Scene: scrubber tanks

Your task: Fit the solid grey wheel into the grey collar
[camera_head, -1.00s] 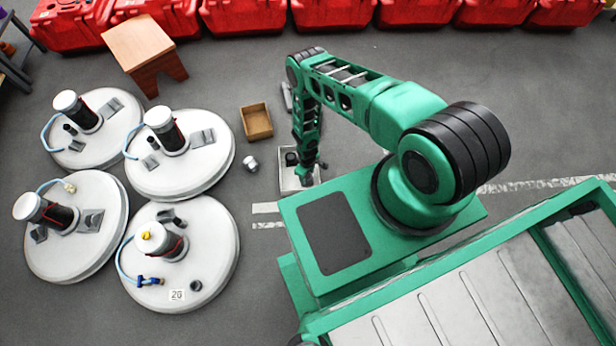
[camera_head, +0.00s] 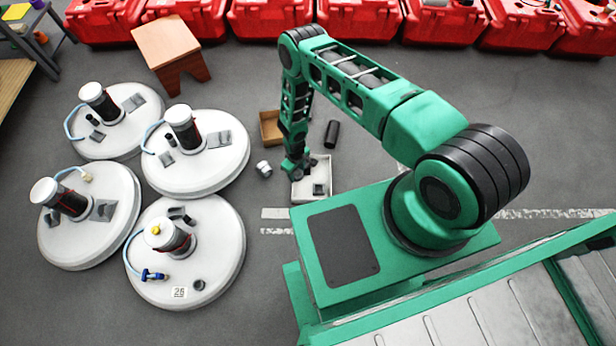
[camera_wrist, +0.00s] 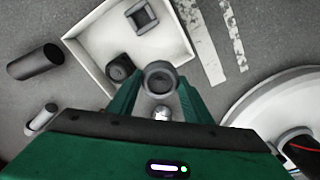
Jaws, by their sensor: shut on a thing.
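My gripper (camera_wrist: 160,85) is shut on a round grey wheel (camera_wrist: 159,76), whose face has a recessed centre. In the wrist view the wheel overlaps the near corner of a white tray (camera_wrist: 92,50). In the head view my gripper (camera_head: 297,170) is at the tray's (camera_head: 325,174) upper left edge; the wheel is too small to make out there. A small grey ring with a dark opening, seemingly the collar (camera_head: 199,285), stands on the front white lid (camera_head: 225,225), beside the number label. The collar is not identifiable in the wrist view.
The tray also holds a dark knurled wheel (camera_wrist: 120,68) and a square grey piece (camera_wrist: 141,17). A black cylinder (camera_head: 332,134), a wooden box (camera_head: 270,127) and a whitish fitting (camera_head: 264,169) are nearby on the floor. The lids carry upright canisters and blue hoses.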

